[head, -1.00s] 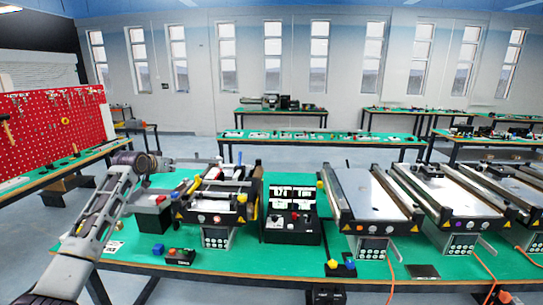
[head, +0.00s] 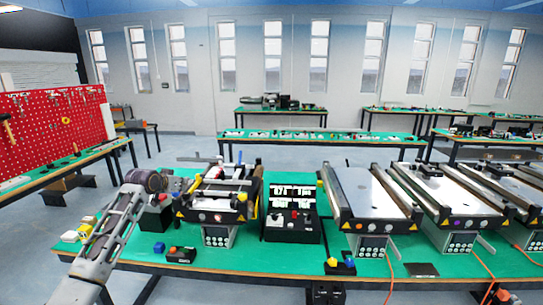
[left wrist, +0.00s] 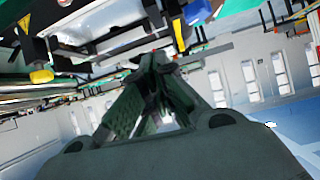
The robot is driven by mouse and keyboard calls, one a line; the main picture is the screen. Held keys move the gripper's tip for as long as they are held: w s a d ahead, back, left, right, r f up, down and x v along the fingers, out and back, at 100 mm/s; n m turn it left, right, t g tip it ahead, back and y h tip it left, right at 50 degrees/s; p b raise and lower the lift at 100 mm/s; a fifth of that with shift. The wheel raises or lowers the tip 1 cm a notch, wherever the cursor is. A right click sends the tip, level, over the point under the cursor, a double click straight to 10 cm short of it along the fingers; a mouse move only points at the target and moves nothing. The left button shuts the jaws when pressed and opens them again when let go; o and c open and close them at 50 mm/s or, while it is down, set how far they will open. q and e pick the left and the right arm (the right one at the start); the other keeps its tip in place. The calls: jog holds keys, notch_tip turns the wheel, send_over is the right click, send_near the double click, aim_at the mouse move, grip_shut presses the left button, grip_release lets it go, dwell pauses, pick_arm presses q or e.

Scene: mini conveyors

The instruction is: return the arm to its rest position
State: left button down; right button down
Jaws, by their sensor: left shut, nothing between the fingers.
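My left arm (head: 112,235) comes in from the lower left in the head view and reaches over the left end of the green table. Its dark wrist is above the table's left part. My left gripper (head: 166,182) is just beyond the wrist, left of the nearest mini conveyor, and shows only small there. In the left wrist view the dark fingers of the left gripper (left wrist: 158,64) come together at their tips, shut with nothing held. My right gripper is in neither view.
Several mini conveyors stand along the green table (head: 270,258); the left one (head: 212,212) is closest to my gripper. A black control panel (head: 292,232) stands further right.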

pick_arm(q)
jog(key=s+d+f+m+g, duration=0.1)
jog(key=s+d+f, duration=0.3)
jog(key=s+f, duration=0.35)
jog(key=s+d+f+g, duration=0.2)
jog(key=s+d+f, duration=0.2)
jog(key=s+f, duration=0.3)
jog(key=s+d+f+m+g, duration=0.1)
jog(key=s+d+f, duration=0.3)
jog(key=s+f, duration=0.3)
jog(key=s+d+f+n+g+y, duration=0.1)
jog(key=s+f+g, duration=0.15)
jog(key=s, duration=1.25)
jog(key=s+f+n+g, duration=0.15)
jog(key=s+f, duration=0.25)
jog(key=s, duration=1.2)
notch_tip(320, 180, down, 33)
jog(key=s+m+g, duration=0.1)
jog(key=s+g, duration=0.1)
jog(key=s, duration=0.1)
jog(key=s+a+f, duration=0.2)
jog(key=s+f, duration=0.8)
jog(key=s, duration=0.1)
jog(key=s+a+f+g, duration=0.1)
jog(key=s+f, duration=0.8)
jog(key=s, duration=0.1)
jog(key=shift+s+a+f, duration=0.4)
